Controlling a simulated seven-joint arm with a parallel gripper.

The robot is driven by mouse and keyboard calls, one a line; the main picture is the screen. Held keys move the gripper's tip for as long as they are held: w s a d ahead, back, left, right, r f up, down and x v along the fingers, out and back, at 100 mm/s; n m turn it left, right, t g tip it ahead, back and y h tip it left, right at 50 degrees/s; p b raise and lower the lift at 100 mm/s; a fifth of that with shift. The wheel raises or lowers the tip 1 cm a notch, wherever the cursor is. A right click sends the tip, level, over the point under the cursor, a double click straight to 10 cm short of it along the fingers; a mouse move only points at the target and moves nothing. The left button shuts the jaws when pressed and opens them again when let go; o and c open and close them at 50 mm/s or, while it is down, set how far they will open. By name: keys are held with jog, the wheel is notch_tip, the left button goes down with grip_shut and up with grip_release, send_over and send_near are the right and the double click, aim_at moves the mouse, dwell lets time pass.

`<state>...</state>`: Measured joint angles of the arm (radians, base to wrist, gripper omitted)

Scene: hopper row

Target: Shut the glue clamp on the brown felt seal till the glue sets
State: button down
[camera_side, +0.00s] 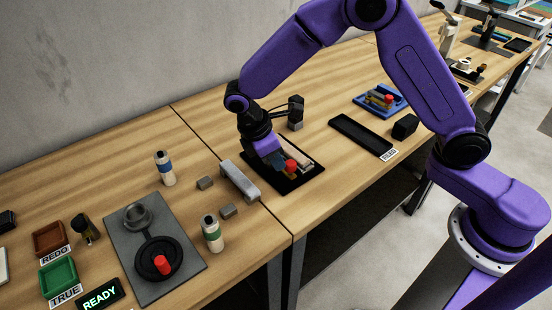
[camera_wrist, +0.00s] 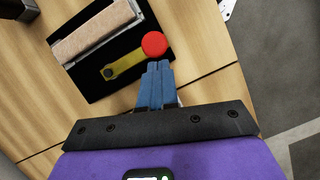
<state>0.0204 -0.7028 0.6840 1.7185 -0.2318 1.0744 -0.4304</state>
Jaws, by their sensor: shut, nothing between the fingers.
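The brown felt seal (camera_wrist: 98,28) is a tan strip lying along a grey metal bar on the glue clamp's black base (camera_wrist: 135,70). The clamp's brass lever (camera_wrist: 125,65) ends in a red knob (camera_wrist: 154,45). In the wrist view the lever lies beside the strip, roughly along it, not across it. In the side view the black base (camera_side: 310,182), red knob (camera_side: 290,167) and strip (camera_side: 295,150) show partly behind my gripper. My gripper (camera_wrist: 159,66) is shut and empty, its blue fingertips close to the knob; contact is unclear. It also shows in the side view (camera_side: 277,162).
A grey block (camera_side: 240,181) lies left of the clamp, near small grey blocks and two bottles (camera_side: 212,233). A grey plate (camera_side: 187,255) carries a black disc with another red knob. Right are an empty black tray (camera_side: 360,136) and a blue tray (camera_side: 370,105) with another red knob.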

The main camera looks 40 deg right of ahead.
jog(key=shift+s+d+n, duration=0.1)
jog(key=shift+d+n, duration=0.15)
jog(key=shift+n, duration=0.15)
